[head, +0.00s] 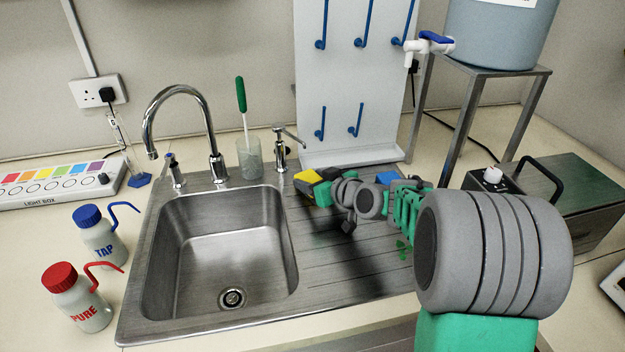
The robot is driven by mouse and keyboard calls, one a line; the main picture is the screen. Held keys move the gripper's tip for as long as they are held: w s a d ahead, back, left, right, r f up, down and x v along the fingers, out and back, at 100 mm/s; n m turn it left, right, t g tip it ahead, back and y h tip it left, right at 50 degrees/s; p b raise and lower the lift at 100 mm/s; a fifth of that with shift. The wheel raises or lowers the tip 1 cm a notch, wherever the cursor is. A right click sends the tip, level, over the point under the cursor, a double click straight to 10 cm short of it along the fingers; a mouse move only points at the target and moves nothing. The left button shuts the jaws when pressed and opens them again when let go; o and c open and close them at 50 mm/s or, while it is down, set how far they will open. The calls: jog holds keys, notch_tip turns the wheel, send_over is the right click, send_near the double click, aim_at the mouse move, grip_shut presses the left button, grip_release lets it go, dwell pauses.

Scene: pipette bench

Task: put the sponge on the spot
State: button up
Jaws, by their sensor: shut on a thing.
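My gripper (312,186) is at the far end of my arm, above the left part of the metal drainer, right of the sink bowl. Its dark fingers are shut on a yellow sponge (322,194), which shows as small yellow patches around them. The rest of the sponge is hidden by the fingers, and I cannot tell its height above the drainer.
The sink (225,245) is empty, with a tall tap (190,120) behind it. A beaker (250,160) holds a green-handled tool. A peg board (355,75) stands behind the drainer. Two wash bottles (85,300) stand left. A water tank stand (490,72) and dark box (575,190) are right.

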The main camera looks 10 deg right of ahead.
jog(key=shift+f, duration=0.1)
jog(key=o, duration=0.9)
jog(key=shift+c, duration=0.2)
jog(key=o, duration=0.5)
jog(key=shift+c, duration=0.2)
jog(key=shift+r, duration=0.3)
jog(key=v, duration=1.2)
jog(key=shift+f, duration=0.1)
